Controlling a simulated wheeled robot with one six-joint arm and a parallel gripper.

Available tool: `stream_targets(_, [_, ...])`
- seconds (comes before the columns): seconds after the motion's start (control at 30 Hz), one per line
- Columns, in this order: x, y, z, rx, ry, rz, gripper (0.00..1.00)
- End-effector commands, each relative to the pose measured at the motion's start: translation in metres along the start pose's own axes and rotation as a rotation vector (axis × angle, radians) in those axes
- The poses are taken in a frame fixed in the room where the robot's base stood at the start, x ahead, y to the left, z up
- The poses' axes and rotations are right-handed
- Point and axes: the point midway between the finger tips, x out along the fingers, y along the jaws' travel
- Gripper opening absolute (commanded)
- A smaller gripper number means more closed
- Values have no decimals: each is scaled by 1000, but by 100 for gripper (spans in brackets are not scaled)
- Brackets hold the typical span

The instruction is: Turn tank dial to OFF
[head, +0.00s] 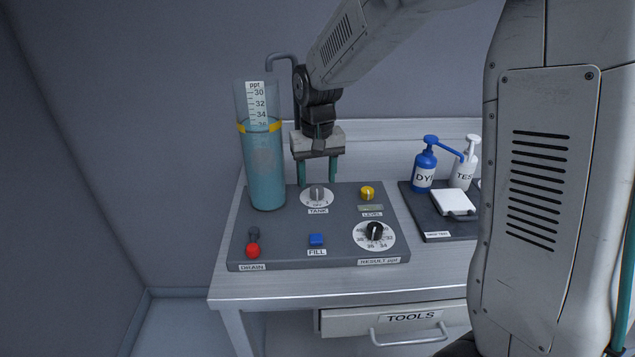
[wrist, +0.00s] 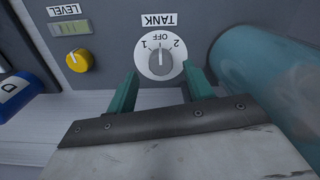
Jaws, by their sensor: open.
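The tank dial (head: 317,195) is a round white plate with a grey knob on the dark panel, above the TANK label. It also shows upside down in the wrist view (wrist: 161,60), with marks 1, OFF and 2. The knob's ridge lies in line with OFF, but I cannot tell which end is the pointer. My gripper (head: 317,181) points down at the back of the dial. In the wrist view my gripper (wrist: 158,72) is open, with one teal finger on each side of the dial's near edge and nothing between them. I cannot tell whether the fingers touch it.
The tall blue water cylinder (head: 265,165) stands close left of the dial. The yellow LEVEL knob (head: 367,192), black RESULT dial (head: 374,234), blue FILL button (head: 316,240) and red DRAIN knob (head: 252,250) share the panel. A dark tray (head: 440,225) with bottles is at right.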

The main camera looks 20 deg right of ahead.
Motion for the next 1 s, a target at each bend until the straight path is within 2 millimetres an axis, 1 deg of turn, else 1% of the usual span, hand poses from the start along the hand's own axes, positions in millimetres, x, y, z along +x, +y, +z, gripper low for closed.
stream_targets(0.03, [-10, 0, -1, 0, 3, -1, 52])
stream_targets(0.1, [-23, 0, -1, 0, 4, -1, 52])
stream_targets(0.2, [-37, 0, -1, 1, 2, 0, 52])
stream_targets(0.33, [-48, 1, -1, 1, 2, 0, 52])
stream_targets(0.47, [-51, 1, 0, 1, 1, 0, 52])
stream_targets(0.87, [-50, 1, 0, -5, -2, 0, 52])
stream_targets(0.97, [-43, 3, 11, -28, -40, 7, 52])
stream_targets(1.0, [-39, 5, 21, -39, -63, 11, 52])
